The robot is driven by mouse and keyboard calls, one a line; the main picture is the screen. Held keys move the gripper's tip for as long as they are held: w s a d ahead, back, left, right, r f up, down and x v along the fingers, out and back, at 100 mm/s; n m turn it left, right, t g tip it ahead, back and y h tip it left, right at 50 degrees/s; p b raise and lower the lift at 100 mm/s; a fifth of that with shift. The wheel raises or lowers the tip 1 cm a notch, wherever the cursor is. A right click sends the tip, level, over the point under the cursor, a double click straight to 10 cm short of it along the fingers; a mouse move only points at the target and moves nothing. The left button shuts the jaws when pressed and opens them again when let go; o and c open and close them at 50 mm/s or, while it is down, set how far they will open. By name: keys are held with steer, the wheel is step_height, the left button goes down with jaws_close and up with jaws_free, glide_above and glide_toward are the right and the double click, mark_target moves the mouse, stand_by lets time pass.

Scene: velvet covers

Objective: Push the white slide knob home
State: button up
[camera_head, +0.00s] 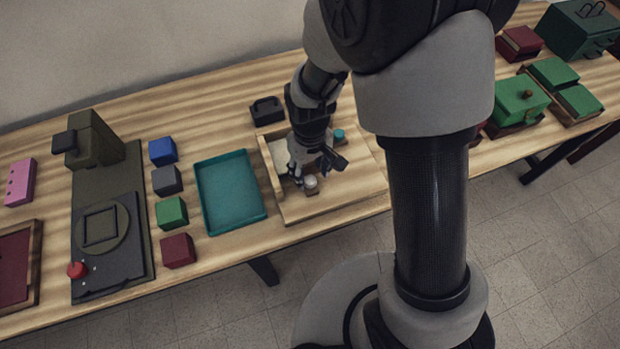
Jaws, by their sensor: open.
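A white knob (311,182) stands near the front of a light wooden slide box (348,196) on the table. My gripper (307,176) reaches down over the box from behind, its fingers close beside the knob on its left and back side. The gripper is open. I cannot tell whether a finger touches the knob. The gripper and my wrist hide much of the box's inside. A teal knob (339,135) shows at the back of the box, right of my wrist.
A teal tray (207,207) lies left of the box, with blue (162,151), grey (167,180), green (171,212) and dark red (178,250) blocks beyond. A black holder (267,111) stands behind the box. Green boxes (519,99) stand at right.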

mark_target(310, 180)
steer(key=shift+f+b, duration=0.35)
steer(key=shift+f, duration=1.25)
jaws_close()
